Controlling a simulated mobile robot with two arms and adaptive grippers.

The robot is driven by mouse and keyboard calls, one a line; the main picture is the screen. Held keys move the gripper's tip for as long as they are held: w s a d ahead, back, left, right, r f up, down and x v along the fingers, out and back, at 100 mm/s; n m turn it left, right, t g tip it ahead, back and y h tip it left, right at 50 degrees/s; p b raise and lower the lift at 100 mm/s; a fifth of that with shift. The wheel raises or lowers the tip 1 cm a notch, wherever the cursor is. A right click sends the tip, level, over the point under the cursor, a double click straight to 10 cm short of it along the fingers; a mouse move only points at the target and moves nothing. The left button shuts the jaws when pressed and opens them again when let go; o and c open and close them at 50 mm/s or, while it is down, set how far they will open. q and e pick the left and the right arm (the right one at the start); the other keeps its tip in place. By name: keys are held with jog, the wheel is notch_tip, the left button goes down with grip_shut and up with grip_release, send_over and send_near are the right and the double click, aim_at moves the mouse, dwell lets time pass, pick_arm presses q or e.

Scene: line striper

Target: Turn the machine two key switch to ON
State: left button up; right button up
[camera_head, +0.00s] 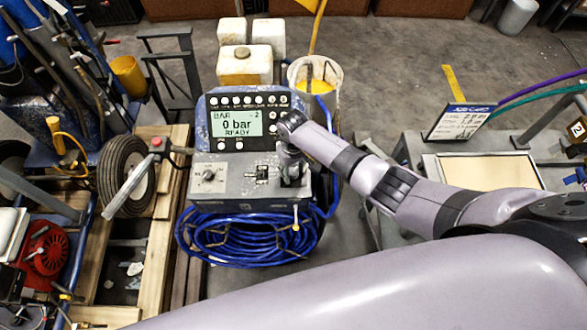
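The control box (235,190) of the line striper stands at the middle of the view, under a panel with a lit display (236,123) that reads 0 bar, READY and 2. A round dial (209,176) sits on the left of the box's top face, and a small switch-like fitting (262,174) is near its middle. My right gripper (291,178) points down over the right end of the top face, and my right arm reaches in from the right. The fingers are small and dark here, so whether they are shut or touch anything is unclear. No key is clearly visible. My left gripper is out of view.
Coiled blue hose (250,238) hangs below the box. A white bucket (318,78) and pale jugs (245,65) stand behind. A wheel (125,176) and wooden pallet (160,225) are at left. Another machine with a number 2 tag (577,130) is at right.

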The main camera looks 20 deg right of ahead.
aim_at(293, 172)
jog(key=shift+o, duration=0.6)
jog(key=shift+r, duration=0.1)
notch_tip(293, 172, up, 12)
dwell(0.6)
